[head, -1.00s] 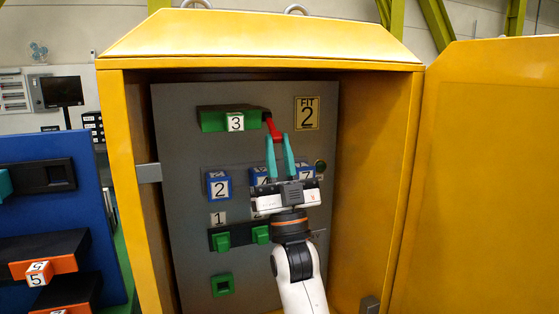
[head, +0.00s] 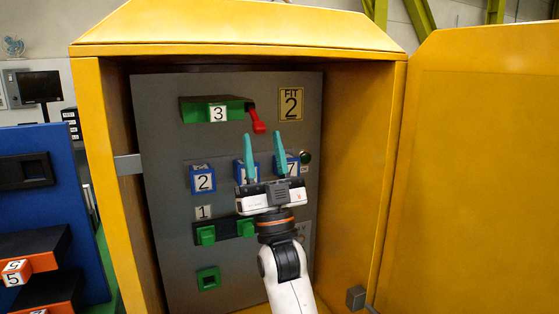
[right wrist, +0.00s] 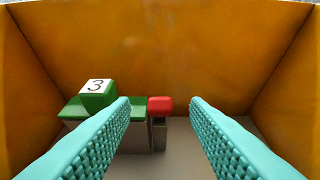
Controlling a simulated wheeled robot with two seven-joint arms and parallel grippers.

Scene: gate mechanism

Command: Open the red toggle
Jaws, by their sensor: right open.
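The red toggle (head: 257,121) sits at the right end of the green holder (head: 203,110) near the top of the grey panel. It hangs down and slants slightly to the right. My right gripper (head: 264,142) is open and empty in the head view, with its teal fingers pointing up just below the toggle. In the right wrist view the red toggle (right wrist: 160,104) shows between the two open fingers (right wrist: 160,112), farther off and nearer the left finger. No contact with it shows. My left gripper is not in view.
A cube marked 3 (head: 218,114) sits on the green holder. Blue numbered cubes (head: 203,180) and green blocks (head: 206,236) are lower on the panel. The yellow cabinet (head: 90,130) walls enclose the panel, and its door (head: 480,180) stands open at right.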

